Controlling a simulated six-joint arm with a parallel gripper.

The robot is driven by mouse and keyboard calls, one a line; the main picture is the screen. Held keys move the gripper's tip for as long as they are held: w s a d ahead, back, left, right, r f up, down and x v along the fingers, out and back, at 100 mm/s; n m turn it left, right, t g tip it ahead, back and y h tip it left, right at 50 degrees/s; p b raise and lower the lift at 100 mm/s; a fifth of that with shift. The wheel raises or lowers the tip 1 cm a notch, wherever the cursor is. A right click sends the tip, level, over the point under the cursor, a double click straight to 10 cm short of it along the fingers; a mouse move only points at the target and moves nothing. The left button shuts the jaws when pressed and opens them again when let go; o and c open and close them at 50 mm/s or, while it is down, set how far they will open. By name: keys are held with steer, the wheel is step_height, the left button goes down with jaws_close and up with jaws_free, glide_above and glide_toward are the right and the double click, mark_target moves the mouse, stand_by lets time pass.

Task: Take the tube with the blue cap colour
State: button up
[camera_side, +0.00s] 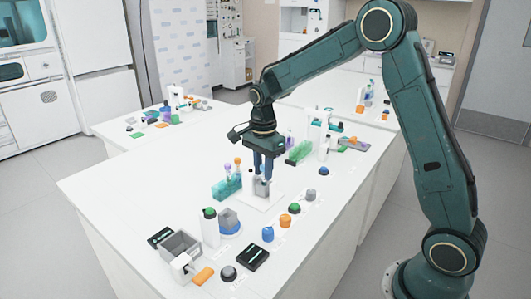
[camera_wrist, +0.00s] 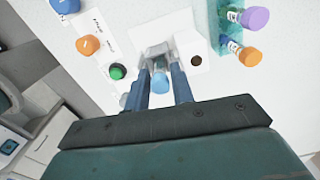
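The tube with the blue cap (camera_wrist: 160,84) sits between my gripper's two fingers in the wrist view, with its body going down toward a grey holder (camera_wrist: 157,50). My gripper (camera_wrist: 160,72) is open around it, with a small gap showing on each side of the cap. In the side view my gripper (camera_side: 263,172) points straight down over the grey holder (camera_side: 261,188). The fingers and holder hide the blue-capped tube there. A teal rack (camera_side: 224,189) beside it holds a purple-capped tube (camera_side: 228,170) and an orange-capped tube (camera_side: 238,163).
A row of round buttons stands in front, including a blue one (camera_side: 268,234), an orange one (camera_side: 286,220) and a green one (camera_wrist: 117,71). A white bottle (camera_side: 210,228) and a grey bin (camera_side: 181,246) stand nearer the front left.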

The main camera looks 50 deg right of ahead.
steer(key=shift+c, duration=0.2)
steer(key=c, duration=0.4)
steer(key=shift+c, duration=0.2)
steer(key=shift+r, duration=0.1)
step_height(320, 180, up, 20)
stand_by(0.7)
stand_by(0.5)
